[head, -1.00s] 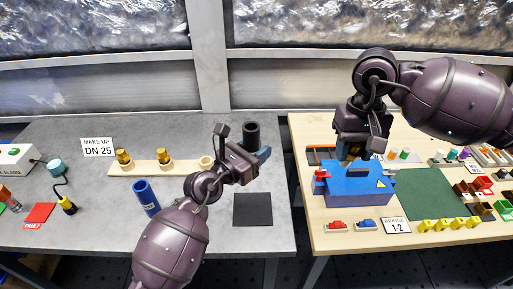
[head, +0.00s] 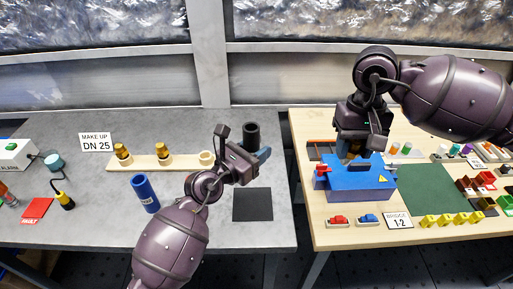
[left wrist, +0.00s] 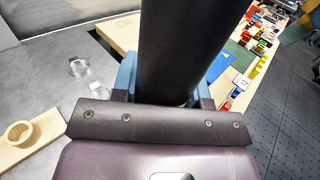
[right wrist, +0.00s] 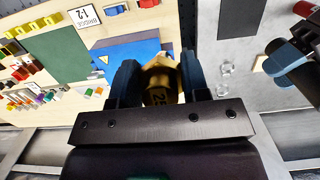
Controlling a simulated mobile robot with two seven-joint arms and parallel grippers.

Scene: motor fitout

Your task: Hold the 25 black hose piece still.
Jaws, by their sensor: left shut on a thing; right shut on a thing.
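The black hose piece (head: 251,133) stands upright in my left gripper (head: 258,154), above the grey table near its right edge. In the left wrist view the hose (left wrist: 185,45) rises between the blue fingers, which are shut on it. My right gripper (head: 352,152) is over the blue box on the wooden table. In the right wrist view it is shut on a brass fitting (right wrist: 160,80) marked 25. The head view hides most of this fitting. The right wrist view also shows the hose (right wrist: 303,62) at its right edge, apart from the fitting.
A wooden rack (head: 177,164) holds two brass fittings behind my left arm. A blue hose piece (head: 145,193) stands in front of it. A black mat (head: 252,204) lies clear. The blue box (head: 360,183) stands beside a green mat (head: 424,187). A gap separates the tables.

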